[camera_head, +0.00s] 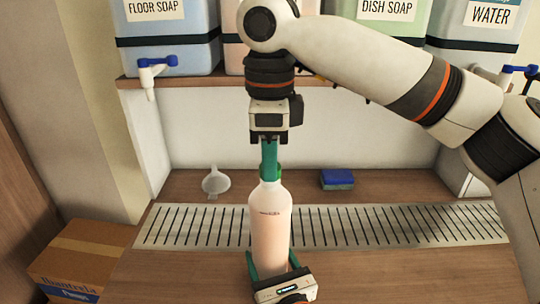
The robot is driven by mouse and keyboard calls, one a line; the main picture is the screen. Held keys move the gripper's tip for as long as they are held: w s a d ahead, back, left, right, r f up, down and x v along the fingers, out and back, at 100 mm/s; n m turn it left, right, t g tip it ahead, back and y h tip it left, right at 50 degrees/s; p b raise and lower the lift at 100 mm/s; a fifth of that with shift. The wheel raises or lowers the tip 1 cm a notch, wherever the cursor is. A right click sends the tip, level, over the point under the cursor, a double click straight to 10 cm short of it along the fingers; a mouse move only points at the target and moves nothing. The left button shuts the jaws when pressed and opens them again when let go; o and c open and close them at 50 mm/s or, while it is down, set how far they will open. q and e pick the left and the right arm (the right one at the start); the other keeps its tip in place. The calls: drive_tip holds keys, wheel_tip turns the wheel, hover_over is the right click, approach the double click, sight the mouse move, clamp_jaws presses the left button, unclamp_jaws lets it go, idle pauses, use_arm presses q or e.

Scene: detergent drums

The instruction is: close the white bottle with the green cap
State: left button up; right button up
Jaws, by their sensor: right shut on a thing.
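The white bottle (270,222) stands upright near the middle, with a pinkish lower part. The green cap (271,171) is at its neck, partly covered by green fingers. I cannot tell how far it is seated. My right gripper (270,160) points straight down from above, shut on the cap. My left gripper (274,262) is low in front of the bottle, one green finger on each side of its lower body. Whether these fingers press on the bottle is unclear. The bottle's base is hidden behind the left gripper.
A slatted drain grate (380,225) runs across the wooden counter. A white funnel (216,181) and a blue sponge (337,179) lie behind it. Soap and water drums with taps, such as the floor soap drum (166,45), stand on the shelf above. A cardboard box (84,258) is at lower left.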

drive_tip(key=shift+m, duration=0.3)
drive_tip(key=o, duration=1)
drive_tip(key=shift+r, duration=2.25)
drive_tip(key=shift+c, duration=0.3)
